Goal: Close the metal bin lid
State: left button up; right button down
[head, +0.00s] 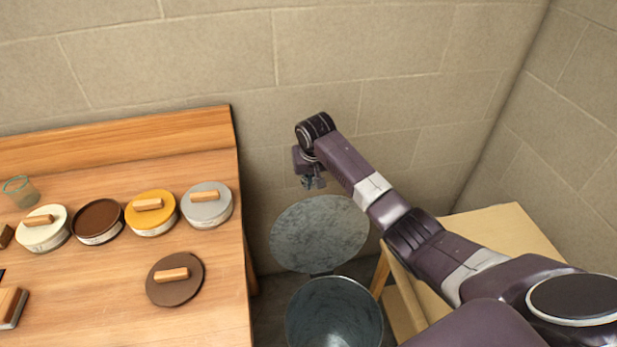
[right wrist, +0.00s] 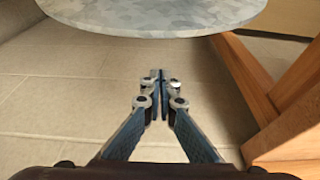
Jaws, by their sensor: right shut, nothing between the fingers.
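The metal bin (head: 334,318) is a round grey bucket near the bottom of the head view, and its dark inside shows. Its mottled grey round lid (head: 320,233) stands open, raised at the bin's far side near the wall. My right gripper (head: 314,183) is above the lid's far edge in the head view, fingers pointing down. In the right wrist view the fingers (right wrist: 158,76) are shut and empty, and the lid (right wrist: 155,15) crosses the top of the picture, apart from the fingertips. My left gripper is not in view.
A wooden table (head: 222,285) on the left holds several round tins, a loose brown lid (head: 175,279) and a glass (head: 21,191). A lighter wooden table (head: 505,228) stands right of the bin, partly under my right arm. A block wall (head: 180,60) is close behind.

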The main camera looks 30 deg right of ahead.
aim_at(310, 199)
jog(key=shift+s+a+f+p, duration=0.1)
jog(key=shift+s+f+p, duration=0.35)
jog(key=shift+f, duration=0.25)
jog(key=shift+s+a+f+p, duration=0.15)
jog(key=shift+s+f+p, duration=0.2)
jog(key=shift+f, duration=0.35)
jog(key=shift+s+a+f+p, duration=0.1)
jog(key=shift+s+f+p, duration=0.25)
jog(key=shift+f+p, duration=0.25)
jog(key=shift+f, duration=0.1)
jog(key=shift+d, duration=0.1)
